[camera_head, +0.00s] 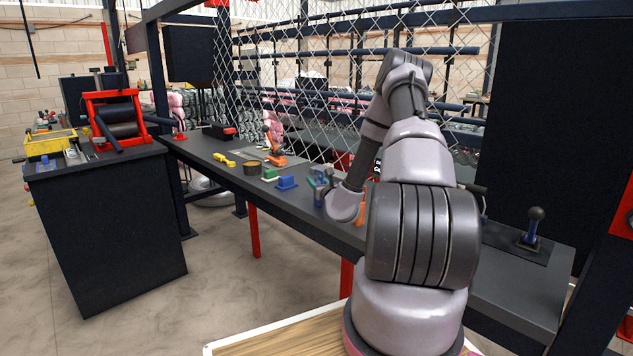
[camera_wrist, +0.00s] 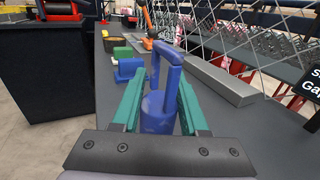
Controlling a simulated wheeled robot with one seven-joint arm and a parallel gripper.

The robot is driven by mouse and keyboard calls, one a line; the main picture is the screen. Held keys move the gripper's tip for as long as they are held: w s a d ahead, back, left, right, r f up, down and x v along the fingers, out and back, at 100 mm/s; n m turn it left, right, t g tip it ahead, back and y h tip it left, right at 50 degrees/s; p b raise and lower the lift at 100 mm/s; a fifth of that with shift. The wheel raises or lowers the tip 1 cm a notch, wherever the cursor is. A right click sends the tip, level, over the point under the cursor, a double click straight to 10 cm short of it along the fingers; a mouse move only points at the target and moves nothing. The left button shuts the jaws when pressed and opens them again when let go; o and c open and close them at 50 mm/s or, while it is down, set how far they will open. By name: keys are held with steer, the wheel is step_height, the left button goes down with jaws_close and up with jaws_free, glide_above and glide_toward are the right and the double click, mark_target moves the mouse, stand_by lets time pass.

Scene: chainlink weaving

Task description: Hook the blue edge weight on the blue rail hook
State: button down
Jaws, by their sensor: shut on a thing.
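The blue edge weight (camera_wrist: 158,113) is a blue cylinder with a tall bent hook rising from its top. My gripper (camera_wrist: 160,82) has green fingers on either side of it and is shut on it. The weight is upright, over or on the dark bench; I cannot tell whether it touches the surface. I cannot clearly make out the blue rail hook in either view.
A blue block (camera_head: 287,183), a green block (camera_head: 269,174), a dark round pot (camera_head: 251,168) and a yellow piece (camera_head: 224,160) lie left along the bench (camera_head: 300,213). Chain-link mesh (camera_wrist: 237,45) stands behind, above a grey bar (camera_wrist: 218,80). A blue lever with a black knob (camera_head: 534,228) stands right.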

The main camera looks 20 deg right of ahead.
steer(key=shift+c, duration=2.2)
jaws_free()
